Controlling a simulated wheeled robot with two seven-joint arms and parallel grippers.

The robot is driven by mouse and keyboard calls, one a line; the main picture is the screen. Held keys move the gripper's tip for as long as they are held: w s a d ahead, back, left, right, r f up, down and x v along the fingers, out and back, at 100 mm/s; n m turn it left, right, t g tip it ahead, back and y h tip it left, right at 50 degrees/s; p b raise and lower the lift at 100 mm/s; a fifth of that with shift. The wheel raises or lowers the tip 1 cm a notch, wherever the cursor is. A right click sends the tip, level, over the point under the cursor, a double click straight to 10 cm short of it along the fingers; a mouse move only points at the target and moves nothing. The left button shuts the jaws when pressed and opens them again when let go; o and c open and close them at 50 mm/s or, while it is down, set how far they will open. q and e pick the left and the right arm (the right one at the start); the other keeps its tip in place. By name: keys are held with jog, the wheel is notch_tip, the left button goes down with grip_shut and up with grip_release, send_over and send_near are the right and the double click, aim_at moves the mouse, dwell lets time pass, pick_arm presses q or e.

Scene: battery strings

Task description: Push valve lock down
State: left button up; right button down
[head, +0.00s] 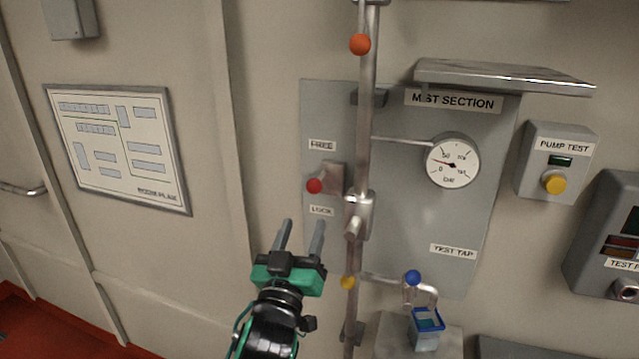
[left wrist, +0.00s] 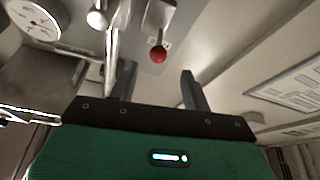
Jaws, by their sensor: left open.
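The valve lock is a small lever with a red knob (head: 314,186) on a grey wall panel (head: 410,225). The knob sits between the FREE label (head: 322,146) above and the LOCK label (head: 321,211) below. My left gripper (head: 301,225) is open and empty, below and slightly left of the red knob and apart from it. In the left wrist view the red knob (left wrist: 158,54) appears beyond the fingers, between their directions. My right gripper is in neither view.
A vertical pipe (head: 366,110) runs just right of the lock, with an orange knob (head: 360,44) and a yellow knob (head: 348,282). A gauge (head: 453,160), a blue tap knob (head: 413,277) and a small blue-rimmed container (head: 427,321) are farther right.

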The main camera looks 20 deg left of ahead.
aim_at(320, 176)
pick_arm(q)
jog(key=p+x, duration=0.2)
jog(key=x, duration=0.4)
jog(key=p+x, duration=0.2)
jog(key=x, duration=0.4)
jog(key=shift+w+r+p, duration=0.2)
jog(key=shift+r+p, duration=0.15)
jog(key=shift+p, duration=0.05)
jog(key=shift+w+r, duration=0.1)
jog(key=shift+w, duration=0.55)
